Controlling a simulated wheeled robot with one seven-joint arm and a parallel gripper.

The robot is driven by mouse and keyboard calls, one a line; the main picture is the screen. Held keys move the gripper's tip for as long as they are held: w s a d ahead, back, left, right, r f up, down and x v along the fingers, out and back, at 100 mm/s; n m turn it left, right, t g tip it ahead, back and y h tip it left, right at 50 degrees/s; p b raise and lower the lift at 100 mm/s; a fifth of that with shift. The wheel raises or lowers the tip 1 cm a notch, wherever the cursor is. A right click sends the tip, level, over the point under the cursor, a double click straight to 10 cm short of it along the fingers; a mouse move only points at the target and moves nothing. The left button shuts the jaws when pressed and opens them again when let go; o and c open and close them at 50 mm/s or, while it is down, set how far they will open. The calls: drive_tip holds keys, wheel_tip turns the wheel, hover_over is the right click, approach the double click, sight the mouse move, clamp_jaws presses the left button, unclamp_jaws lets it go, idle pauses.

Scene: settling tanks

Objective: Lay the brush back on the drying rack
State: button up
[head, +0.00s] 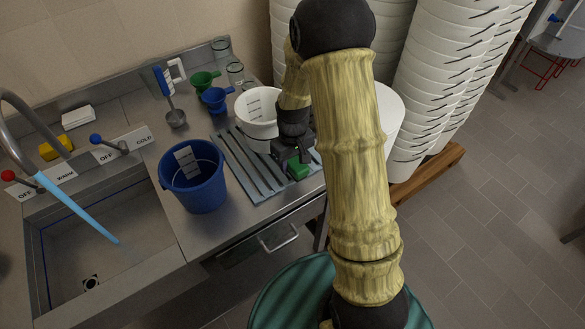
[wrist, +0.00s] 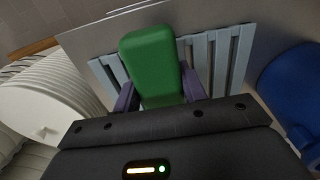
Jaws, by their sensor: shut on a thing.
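The brush shows as a green block (head: 298,168) at the right part of the drying rack. My gripper (head: 294,160) is shut on it. In the wrist view the green brush (wrist: 150,62) sits between the two purple-grey fingers. Its bristles are hidden. The drying rack is a pale grey slatted rack (head: 240,162) on the steel counter, and its slats show behind the brush in the wrist view (wrist: 223,62). The brush is over or on the rack's slats; I cannot tell whether it touches them.
A white bucket (head: 255,108) stands just behind the rack, and a blue bucket (head: 192,185) stands to its left. A sink (head: 85,250) with running water is farther left. Blue and green funnels (head: 214,98) stand at the back. Tall stacks of white buckets (head: 440,70) are at the right.

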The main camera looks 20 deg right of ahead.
sight(293, 159)
drive_tip(key=shift+f, duration=1.75)
drive_tip(key=shift+f, duration=0.1)
drive_tip(key=shift+f, duration=0.1)
drive_tip(key=o, duration=1)
wheel_tip(293, 159, up, 12)
drive_tip(key=shift+r+b, duration=0.2)
drive_tip(key=shift+b, duration=0.6)
drive_tip(key=shift+s, duration=0.15)
